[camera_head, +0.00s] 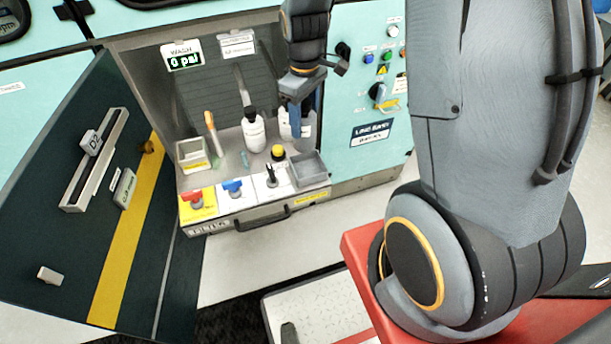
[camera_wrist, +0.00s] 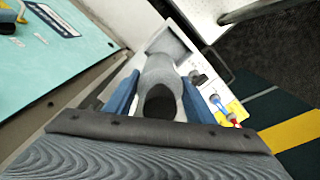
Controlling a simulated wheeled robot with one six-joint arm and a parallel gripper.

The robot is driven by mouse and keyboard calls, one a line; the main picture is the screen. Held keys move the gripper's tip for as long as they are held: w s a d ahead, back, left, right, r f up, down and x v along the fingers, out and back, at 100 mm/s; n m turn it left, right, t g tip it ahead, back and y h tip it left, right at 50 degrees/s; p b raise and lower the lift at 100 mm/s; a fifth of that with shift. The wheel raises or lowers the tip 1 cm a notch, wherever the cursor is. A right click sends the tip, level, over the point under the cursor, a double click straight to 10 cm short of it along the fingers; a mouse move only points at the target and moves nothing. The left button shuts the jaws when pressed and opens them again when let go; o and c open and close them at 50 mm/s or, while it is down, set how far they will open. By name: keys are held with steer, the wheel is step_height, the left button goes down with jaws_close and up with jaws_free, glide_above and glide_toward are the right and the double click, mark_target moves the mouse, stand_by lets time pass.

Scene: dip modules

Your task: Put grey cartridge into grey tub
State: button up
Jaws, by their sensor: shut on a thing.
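My gripper (camera_head: 297,128) has blue fingers and hangs over the right part of the bench inside the open cabinet. In the wrist view, my gripper (camera_wrist: 160,92) is shut on the grey cartridge (camera_wrist: 159,72), a rounded grey body with a dark near end. The cartridge points away from the wrist, towards the grey tub (camera_wrist: 178,45). In the head view, the grey tub (camera_head: 309,171) is an open rectangular box at the bench's front right, just below the fingers. The cartridge cannot be made out clearly there. Whether its far end touches the tub cannot be told.
White bottles (camera_head: 253,131) stand behind and beside the fingers. A yellow-topped item (camera_head: 278,153) and valves with red (camera_head: 192,197) and blue (camera_head: 233,187) handles stand left of the tub. A pale box (camera_head: 192,155) is at the left. The open door (camera_head: 90,200) bounds the left side.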

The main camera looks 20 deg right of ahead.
mark_target(308, 152)
steer(key=n+b, duration=0.1)
steer(key=s+n+b, duration=0.1)
steer(key=n, duration=0.1)
steer(key=shift+s+r, duration=0.15)
steer(key=shift+r, duration=0.25)
steer(key=n, duration=0.1)
steer(key=s+n+b, duration=0.1)
steer(key=shift+s+r+n, duration=0.1)
steer(key=shift+r+n, duration=0.2)
steer(key=shift+s, duration=0.15)
steer(key=shift+n, duration=0.3)
steer(key=shift+f+p, duration=0.3)
steer(key=shift+f, duration=4.55)
steer(key=shift+f, duration=0.15)
steer(key=o, duration=1.2)
